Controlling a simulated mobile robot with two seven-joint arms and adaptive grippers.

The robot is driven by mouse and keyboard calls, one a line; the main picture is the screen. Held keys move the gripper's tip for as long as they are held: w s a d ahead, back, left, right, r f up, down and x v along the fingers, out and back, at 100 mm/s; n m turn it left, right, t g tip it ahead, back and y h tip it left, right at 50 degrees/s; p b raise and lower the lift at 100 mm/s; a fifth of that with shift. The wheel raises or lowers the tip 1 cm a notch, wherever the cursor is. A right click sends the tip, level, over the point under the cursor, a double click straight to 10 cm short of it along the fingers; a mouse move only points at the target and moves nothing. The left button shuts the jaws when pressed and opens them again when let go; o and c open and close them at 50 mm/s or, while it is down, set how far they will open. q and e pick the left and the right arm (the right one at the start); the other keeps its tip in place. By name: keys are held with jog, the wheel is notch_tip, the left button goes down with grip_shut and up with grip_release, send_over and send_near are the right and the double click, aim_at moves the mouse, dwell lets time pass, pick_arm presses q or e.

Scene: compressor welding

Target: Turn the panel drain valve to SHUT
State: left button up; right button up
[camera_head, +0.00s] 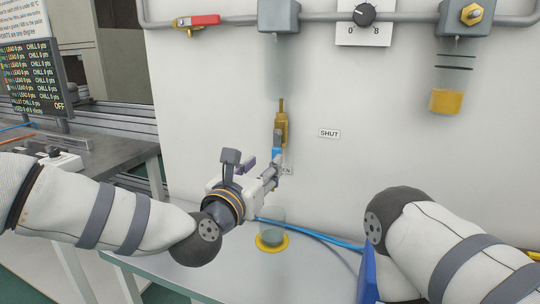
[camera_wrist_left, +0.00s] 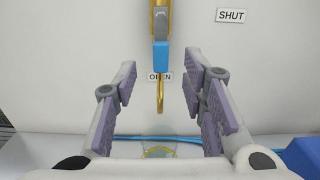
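The panel drain valve (camera_head: 281,128) is a brass fitting low on the white panel, with a blue-ended handle (camera_head: 277,152) pointing down towards the OPEN label (camera_head: 288,170), which is partly hidden. In the left wrist view the blue handle grip (camera_wrist_left: 161,60) hangs in front, with a brass spout (camera_wrist_left: 159,95) below it. The SHUT label (camera_head: 329,133) is to the right of the valve. My left gripper (camera_head: 273,172) is at the handle's lower end. Its fingers (camera_wrist_left: 163,88) are open on either side of the handle line, with gaps visible on both sides. My right gripper is out of view.
A clear cup with a yellow base (camera_head: 271,242) stands on the bench below the valve. A blue hose (camera_head: 315,235) runs behind it. A blue object (camera_head: 368,278) is by my right arm.

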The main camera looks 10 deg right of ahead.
aim_at(277, 147)
pick_arm(q)
jog(key=x, duration=0.7)
jog(key=shift+d+f+b, duration=0.15)
jog(key=shift+d+b, duration=0.05)
jog(key=shift+b, duration=0.2)
jog(key=shift+w, duration=0.15)
grip_shut()
